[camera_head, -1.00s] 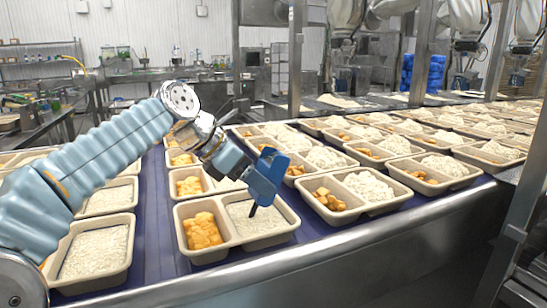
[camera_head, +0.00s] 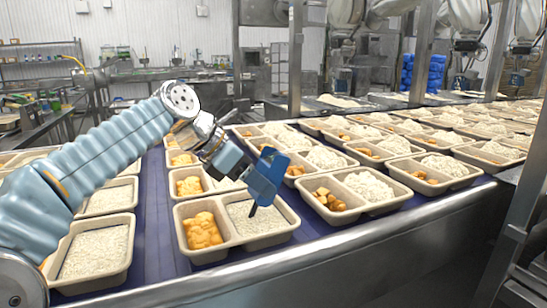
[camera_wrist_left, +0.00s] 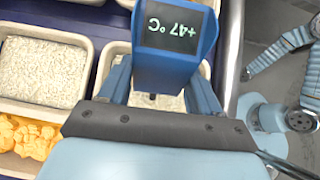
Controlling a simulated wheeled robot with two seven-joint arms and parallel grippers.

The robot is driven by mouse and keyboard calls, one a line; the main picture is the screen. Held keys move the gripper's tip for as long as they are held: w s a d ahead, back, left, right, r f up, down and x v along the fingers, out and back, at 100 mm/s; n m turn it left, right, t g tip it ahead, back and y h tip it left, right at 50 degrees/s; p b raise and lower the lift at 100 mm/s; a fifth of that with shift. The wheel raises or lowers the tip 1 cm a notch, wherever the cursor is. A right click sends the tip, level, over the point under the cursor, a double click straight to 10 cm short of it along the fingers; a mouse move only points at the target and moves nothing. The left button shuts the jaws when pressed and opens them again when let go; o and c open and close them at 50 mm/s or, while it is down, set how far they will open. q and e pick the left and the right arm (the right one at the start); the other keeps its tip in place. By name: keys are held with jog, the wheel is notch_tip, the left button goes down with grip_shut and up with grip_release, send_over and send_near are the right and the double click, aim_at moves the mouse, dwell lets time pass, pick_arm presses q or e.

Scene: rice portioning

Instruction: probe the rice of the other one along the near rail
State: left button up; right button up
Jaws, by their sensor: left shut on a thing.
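My left gripper (camera_head: 240,166) is shut on a blue probe thermometer (camera_head: 267,176). In the left wrist view the thermometer's screen (camera_wrist_left: 172,29) appears upside down and reads +47 °C. Its thin dark stem points down to the rice (camera_head: 260,217) in the right compartment of a near-rail tray (camera_head: 238,242). The tip meets the rice, but I cannot tell how deep it is. That tray's left compartment holds yellow-orange chunks (camera_head: 203,231). To its right along the rail stands another tray (camera_head: 352,212) with orange chunks and mounded white rice (camera_head: 367,186). My right gripper is not in view.
A tray with flat rice (camera_head: 95,253) stands at the left near the rail. The steel near rail (camera_head: 330,253) runs along the blue belt (camera_head: 160,258). More filled trays crowd the belt behind. A steel post (camera_head: 520,215) stands at the right.

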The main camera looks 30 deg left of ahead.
pick_arm(q)
jog(key=shift+r, duration=0.15)
notch_tip(320, 180, up, 9)
dwell(0.7)
dwell(0.4)
